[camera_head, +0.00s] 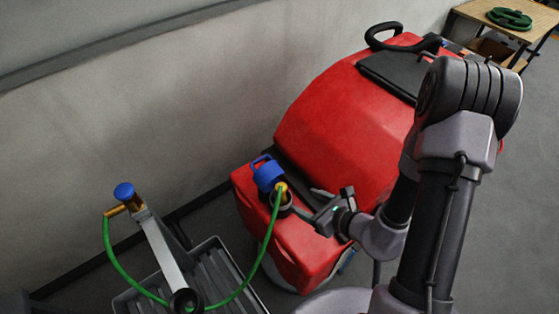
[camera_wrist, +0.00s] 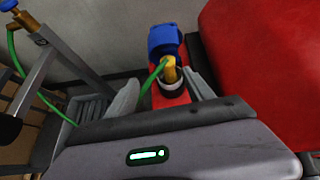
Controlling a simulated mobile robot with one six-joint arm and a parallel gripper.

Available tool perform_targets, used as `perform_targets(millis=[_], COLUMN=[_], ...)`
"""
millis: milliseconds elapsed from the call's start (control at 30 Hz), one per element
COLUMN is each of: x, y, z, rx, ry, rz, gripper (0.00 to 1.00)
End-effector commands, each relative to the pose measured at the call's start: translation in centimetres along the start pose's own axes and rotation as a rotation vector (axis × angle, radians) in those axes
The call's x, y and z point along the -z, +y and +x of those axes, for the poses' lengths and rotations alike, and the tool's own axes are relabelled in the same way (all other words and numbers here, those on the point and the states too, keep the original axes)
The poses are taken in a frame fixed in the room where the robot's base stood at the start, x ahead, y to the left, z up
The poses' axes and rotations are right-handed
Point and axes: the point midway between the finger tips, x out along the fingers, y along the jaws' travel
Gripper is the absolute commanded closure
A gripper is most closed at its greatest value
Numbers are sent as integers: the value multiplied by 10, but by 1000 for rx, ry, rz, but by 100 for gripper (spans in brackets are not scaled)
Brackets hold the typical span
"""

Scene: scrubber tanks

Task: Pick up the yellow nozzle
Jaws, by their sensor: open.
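The yellow nozzle (camera_head: 281,187) sits in the round dark filler opening (camera_wrist: 172,88) of the red scrubber machine (camera_head: 340,110). A green hose (camera_head: 268,235) runs from it. In the wrist view the nozzle (camera_wrist: 170,70) shows ahead, between the directions of my two fingers. My gripper (camera_head: 302,203) is open and empty, just right of the nozzle and close to it in the head view. In the wrist view its fingers (camera_wrist: 164,88) are spread either side of the opening. The nozzle's lower end is hidden inside the opening.
A blue cap (camera_head: 267,173) stands open behind the opening. A metal stand with a blue-topped tap (camera_head: 125,192) is at left, over a grey grated tray (camera_head: 215,265). The wall (camera_head: 150,110) is behind. A wooden table (camera_head: 527,35) with a green coil is far right.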

Motion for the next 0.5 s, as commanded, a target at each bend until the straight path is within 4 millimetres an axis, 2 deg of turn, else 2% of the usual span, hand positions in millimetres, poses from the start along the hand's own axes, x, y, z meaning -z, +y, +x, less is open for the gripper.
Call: perform_targets(millis=[100,200,500], x=[22,31,34], y=[-8,-9,-11], z=[3,22,67], rx=[51,55,51], ry=[39,38,35], rz=[56,53,51], gripper=[39,39,39])
